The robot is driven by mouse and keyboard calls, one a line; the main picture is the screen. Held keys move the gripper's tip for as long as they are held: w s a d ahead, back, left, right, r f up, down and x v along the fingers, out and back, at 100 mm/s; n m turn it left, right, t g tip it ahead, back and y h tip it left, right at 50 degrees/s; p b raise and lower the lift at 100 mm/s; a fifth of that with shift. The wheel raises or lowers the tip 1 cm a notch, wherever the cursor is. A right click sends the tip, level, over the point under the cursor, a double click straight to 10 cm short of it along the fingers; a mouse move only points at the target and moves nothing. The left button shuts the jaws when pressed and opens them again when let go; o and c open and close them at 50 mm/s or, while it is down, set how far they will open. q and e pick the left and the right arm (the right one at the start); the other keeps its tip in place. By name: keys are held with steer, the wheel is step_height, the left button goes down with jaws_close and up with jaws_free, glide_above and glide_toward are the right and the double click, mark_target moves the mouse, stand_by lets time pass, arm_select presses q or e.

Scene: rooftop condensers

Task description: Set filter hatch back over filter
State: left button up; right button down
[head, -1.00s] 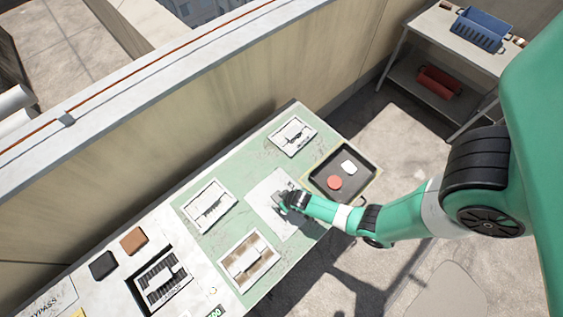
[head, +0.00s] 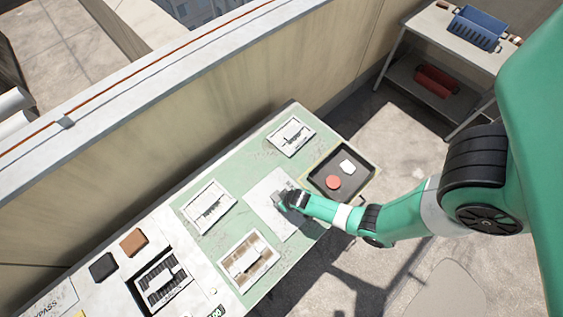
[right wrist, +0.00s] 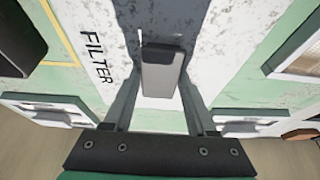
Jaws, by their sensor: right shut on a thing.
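The filter hatch (head: 265,207) is a flat white plate on the green part of the bench, and black FILTER lettering shows on the white surface in the right wrist view (right wrist: 95,55). The filter itself is not visible. I cannot tell whether the plate rests on the bench or is slightly raised. My left gripper is not in view.
Several white-framed bays (head: 209,207) surround the plate. Brown (head: 135,242) and black (head: 103,266) blocks lie at lower left. A parapet wall (head: 210,120) runs behind the bench.

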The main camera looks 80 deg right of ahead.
steer(key=v, duration=0.1)
steer(key=p+v, duration=0.2)
steer(key=v, duration=0.1)
steer(key=shift+w+d+r, duration=0.15)
steer(key=shift+d+r, duration=0.1)
steer(key=shift+d, duration=0.1)
steer(key=s+a+r+p, duration=0.3)
steer(key=s+r, duration=0.5)
steer(key=s, duration=0.4)
steer(key=shift+s+a, duration=0.2)
steer(key=shift+s, duration=0.05)
